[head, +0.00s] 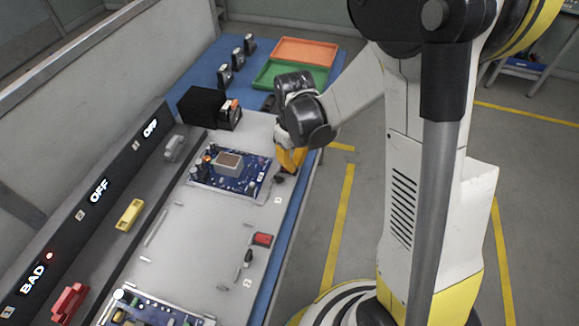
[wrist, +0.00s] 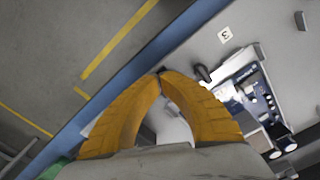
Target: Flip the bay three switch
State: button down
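My gripper (wrist: 160,74) has orange-yellow fingers with their tips together, and nothing clear shows between them. In the head view the gripper (head: 287,172) is low over the bench's right edge, beside the far circuit board (head: 228,170). A label reading 3 (wrist: 224,34) marks this bay in the wrist view. A small dark lever (wrist: 203,72), seemingly the bay three switch, stands between the label and the board, right of the fingertips and apart from them in the picture. The fingers and arm hide part of this area in the head view.
Display panels along the left read OFF (head: 151,128), OFF (head: 99,190) and BAD (head: 33,279). A red block (head: 262,239) and dark lever (head: 248,257) sit nearer on the bench. A black box (head: 203,107), green tray (head: 287,74) and orange tray (head: 304,51) are beyond.

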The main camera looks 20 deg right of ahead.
jog(key=shift+f, duration=0.3)
jog(key=shift+r, duration=0.15)
jog(key=shift+r+p, duration=2.4)
jog(key=shift+r, duration=1)
jog(key=shift+r, duration=0.1)
jog(key=s+r+m+t, duration=0.4)
jog(key=s+r+t, duration=0.3)
jog(key=s+r, duration=0.5)
notch_tip(320, 180, up, 5)
jog(key=shift+s+f+m, duration=0.2)
jog(key=shift+s+m, duration=0.15)
jog(key=shift+m, duration=0.05)
